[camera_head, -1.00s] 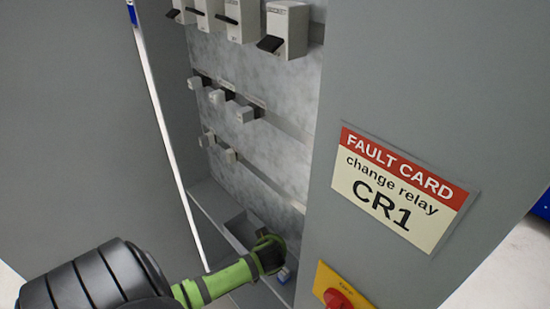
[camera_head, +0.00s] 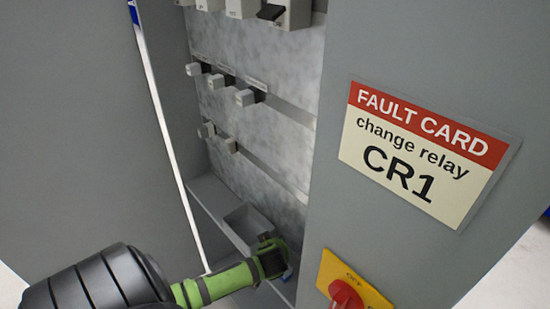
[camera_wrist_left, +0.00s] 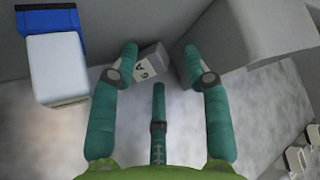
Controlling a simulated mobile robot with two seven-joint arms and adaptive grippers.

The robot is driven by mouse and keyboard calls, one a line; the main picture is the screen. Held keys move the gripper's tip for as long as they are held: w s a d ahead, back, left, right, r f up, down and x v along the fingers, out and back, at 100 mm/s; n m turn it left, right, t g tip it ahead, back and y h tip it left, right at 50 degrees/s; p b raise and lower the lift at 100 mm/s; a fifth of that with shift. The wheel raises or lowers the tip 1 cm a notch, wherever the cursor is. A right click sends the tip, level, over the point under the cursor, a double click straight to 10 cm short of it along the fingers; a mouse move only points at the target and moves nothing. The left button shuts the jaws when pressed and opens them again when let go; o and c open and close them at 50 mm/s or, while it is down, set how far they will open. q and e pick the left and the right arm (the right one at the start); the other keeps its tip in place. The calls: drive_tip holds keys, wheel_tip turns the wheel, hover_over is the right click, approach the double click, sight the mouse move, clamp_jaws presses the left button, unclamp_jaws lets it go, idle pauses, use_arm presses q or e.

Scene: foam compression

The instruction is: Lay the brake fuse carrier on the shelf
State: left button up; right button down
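My left gripper (camera_head: 273,259) is low in the cabinet, at the shelf (camera_head: 206,196), beside the grey tray (camera_head: 240,232). In the left wrist view the fingers of the left gripper (camera_wrist_left: 160,54) are spread apart. A small grey block with dark lettering, which looks like the brake fuse carrier (camera_wrist_left: 150,66), lies tilted between the fingertips, nearer the left one. It appears to rest on the shelf and is not gripped. I cannot make it out in the head view, where the gripper covers that area. My right gripper is not in view.
A white block with a blue part (camera_wrist_left: 57,68) lies left of the fingers. The tray's wall (camera_wrist_left: 240,40) is close on their right. The cabinet's right front carries a fault card (camera_head: 425,150) and a red switch (camera_head: 346,294). Relays and fuse carriers line rails on the back panel.

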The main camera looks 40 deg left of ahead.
use_arm(q)
drive_tip(key=shift+d, duration=0.1)
drive_tip(key=v, duration=1.2)
idle(0.7)
